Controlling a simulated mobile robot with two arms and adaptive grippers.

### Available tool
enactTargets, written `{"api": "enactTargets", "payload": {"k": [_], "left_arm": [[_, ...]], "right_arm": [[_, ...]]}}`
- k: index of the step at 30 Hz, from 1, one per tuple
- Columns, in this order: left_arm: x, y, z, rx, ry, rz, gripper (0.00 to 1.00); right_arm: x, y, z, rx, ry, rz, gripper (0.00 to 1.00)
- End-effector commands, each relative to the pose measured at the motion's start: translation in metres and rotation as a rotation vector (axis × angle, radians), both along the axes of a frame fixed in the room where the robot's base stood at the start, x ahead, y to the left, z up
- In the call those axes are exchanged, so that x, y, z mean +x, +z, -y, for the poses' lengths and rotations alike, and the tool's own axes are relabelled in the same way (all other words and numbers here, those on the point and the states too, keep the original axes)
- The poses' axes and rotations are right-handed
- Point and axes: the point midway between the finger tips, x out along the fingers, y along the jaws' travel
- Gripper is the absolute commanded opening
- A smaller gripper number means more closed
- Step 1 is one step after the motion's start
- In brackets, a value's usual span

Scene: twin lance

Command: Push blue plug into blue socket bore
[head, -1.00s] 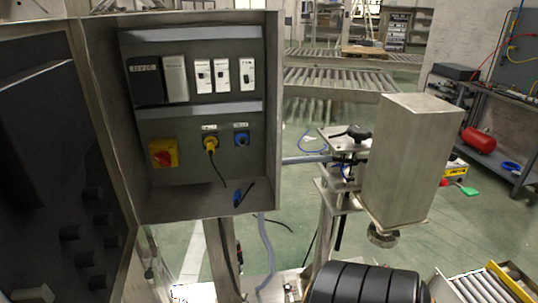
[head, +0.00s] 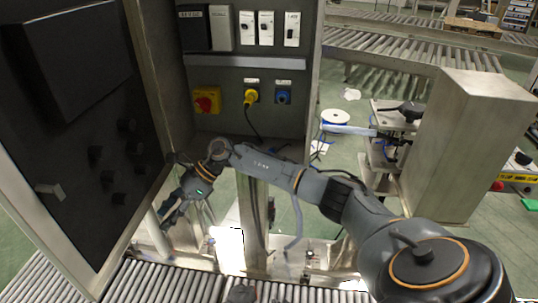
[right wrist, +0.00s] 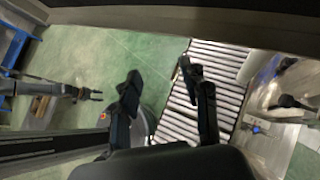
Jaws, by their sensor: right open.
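The blue socket (head: 283,95) is on the cabinet's back panel, right of the yellow socket with its yellow plug (head: 250,97). The blue plug does not show; my right arm crosses in front of the cabinet floor. My right gripper (head: 170,217) is open and points down, low in front of the cabinet and left of and below the blue socket. In the right wrist view its two fingers (right wrist: 158,78) are apart with nothing between them. A small dark gripper at the left of that view, probably my left one (right wrist: 92,94), is too small to read.
The open cabinet door (head: 75,130) stands on the left. A roller conveyor (head: 165,285) runs below the cabinet. A red knob on a yellow plate (head: 207,100) is left of the sockets. A large metal box (head: 470,140) stands on the right.

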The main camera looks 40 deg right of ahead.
Motion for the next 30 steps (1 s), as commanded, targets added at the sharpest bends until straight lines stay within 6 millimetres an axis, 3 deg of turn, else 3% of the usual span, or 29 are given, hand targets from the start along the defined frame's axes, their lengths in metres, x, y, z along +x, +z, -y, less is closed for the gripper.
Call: {"api": "enactTargets", "payload": {"k": [1,6,9,12,15,17,30], "left_arm": [[-0.003,-0.001,0.001,-0.001,-0.001,-0.005,0.4],[-0.013,-0.003,0.003,-0.003,-0.005,-0.019,0.4],[-0.015,-0.003,0.005,-0.005,-0.007,-0.023,0.4],[-0.015,-0.004,0.006,-0.006,-0.007,-0.022,0.4],[-0.015,-0.003,0.006,-0.006,-0.007,-0.022,0.4],[-0.014,-0.002,0.005,-0.006,-0.007,-0.022,0.4],[-0.009,0.015,0.005,-0.005,-0.004,-0.013,0.4]], "right_arm": [[-0.002,0.024,0.029,-0.194,0.139,0.116,0.45],[-0.019,0.088,0.144,-0.796,0.496,0.282,0.45],[-0.032,0.129,0.202,-1.054,0.606,0.275,0.45],[-0.045,0.162,0.24,-1.221,0.664,0.239,0.45],[-0.054,0.179,0.261,-1.306,0.691,0.206,0.45],[-0.056,0.18,0.267,-1.327,0.698,0.196,0.45],[-0.045,0.114,0.294,-1.332,0.7,0.19,0.45]]}}
